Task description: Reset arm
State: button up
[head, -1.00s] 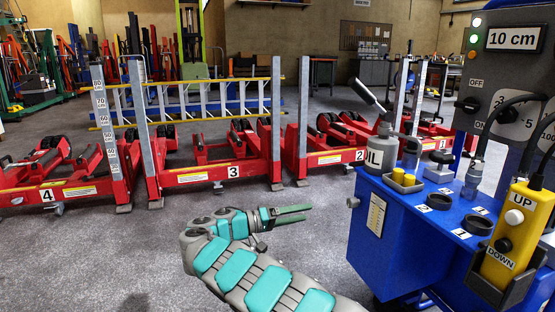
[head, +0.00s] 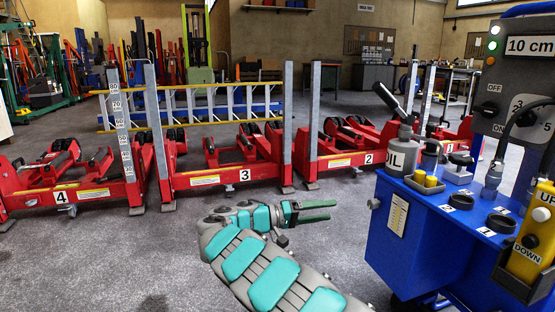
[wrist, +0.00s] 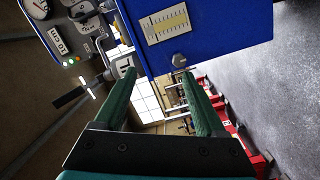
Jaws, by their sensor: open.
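My gripper (head: 318,211) is in the middle of the head view, in front of the red jacks and left of the blue control cart (head: 405,245). Its two green fingers point right toward the cart. In the wrist view my gripper (wrist: 158,92) shows its fingers spread apart with nothing between them. The cart also shows beyond the fingertips in the wrist view (wrist: 225,35), with a label plate (wrist: 166,24) and a grey knob (wrist: 179,61) on its side. The gripper is apart from the cart.
Red trolley jacks numbered 4 (head: 85,195), 3 (head: 215,178) and 2 (head: 345,160) stand in a row behind my arm. On the cart are a grey oil can (head: 402,150), a yellow UP/DOWN pendant (head: 530,235) and a switch panel. Grey floor (head: 120,255) at the left front is clear.

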jog(key=s+d+r+m+g+y, duration=0.1)
jog(key=s+d+r+g+y, duration=0.15)
jog(key=s+d, duration=0.65)
jog(key=s+d+r+g+y, duration=0.1)
jog(key=s+d+r+g, duration=0.3)
jog(key=s+d, duration=0.4)
jog(key=s+d+f+y, duration=0.1)
jog(key=s+f+y, duration=0.1)
jog(key=s, duration=0.4)
jog(key=s+d+f+y, duration=0.1)
jog(key=s+f+y, duration=0.15)
jog(key=s, duration=0.45)
jog(key=s+a+f+n+y, duration=0.2)
jog(key=s+a+f+y, duration=0.35)
jog(key=s+a, duration=0.35)
jog(key=s+a+f+n+y, duration=0.2)
jog(key=s+a+f+y, duration=0.35)
jog(key=s, duration=0.65)
notch_tip(320, 180, up, 14)
jog(key=a+h+p, duration=0.1)
jog(key=a+p, duration=0.1)
jog(key=p, duration=1.2)
jog(key=shift+w+f+m+t, duration=0.2)
jog(key=shift+m+t, duration=0.1)
jog(key=shift+t, duration=0.15)
